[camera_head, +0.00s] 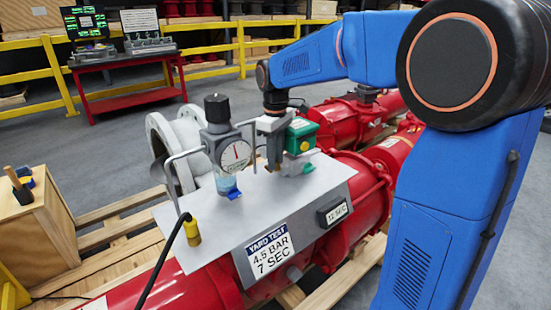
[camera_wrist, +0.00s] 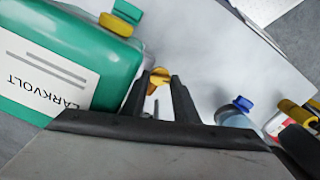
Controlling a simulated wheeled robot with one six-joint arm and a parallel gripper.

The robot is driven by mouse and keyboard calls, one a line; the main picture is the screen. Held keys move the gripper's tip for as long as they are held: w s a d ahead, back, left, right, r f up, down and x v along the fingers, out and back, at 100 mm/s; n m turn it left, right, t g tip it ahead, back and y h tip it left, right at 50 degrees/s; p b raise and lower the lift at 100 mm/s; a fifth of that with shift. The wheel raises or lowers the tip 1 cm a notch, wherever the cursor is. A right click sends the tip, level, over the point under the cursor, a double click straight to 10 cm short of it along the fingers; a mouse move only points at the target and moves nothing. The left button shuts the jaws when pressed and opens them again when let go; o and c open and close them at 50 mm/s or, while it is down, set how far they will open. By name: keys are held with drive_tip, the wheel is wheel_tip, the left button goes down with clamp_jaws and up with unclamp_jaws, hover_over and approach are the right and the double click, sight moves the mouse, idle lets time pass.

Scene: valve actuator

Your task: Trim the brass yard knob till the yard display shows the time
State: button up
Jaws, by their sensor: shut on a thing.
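The brass knob (camera_wrist: 159,76) shows in the wrist view between the tips of my gripper (camera_wrist: 157,88). My gripper is shut on the knob, and the fingers cover part of it. In the head view my gripper (camera_head: 273,160) points down at the grey plate, just left of the green box; the knob is hard to make out there. The yard display (camera_head: 335,212) is a small dark box on the plate's right side and appears to read 12 SEC. The yard test sign (camera_head: 269,254) on the plate's front reads 4.5 BAR, 7 SEC.
The green box (camera_head: 300,135), labelled LARKVOLT in the wrist view (camera_wrist: 75,60), stands close beside the fingers. A gauge regulator (camera_head: 225,150) with a blue bowl stands to the left. A black cable with a yellow plug (camera_head: 192,232) crosses the plate's left edge. Red pipework (camera_head: 365,190) lies beneath.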

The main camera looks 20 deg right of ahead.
drive_tip(key=shift+n, duration=0.3)
idle(0.4)
drive_tip(key=o, duration=1.1)
drive_tip(key=shift+c, duration=0.2)
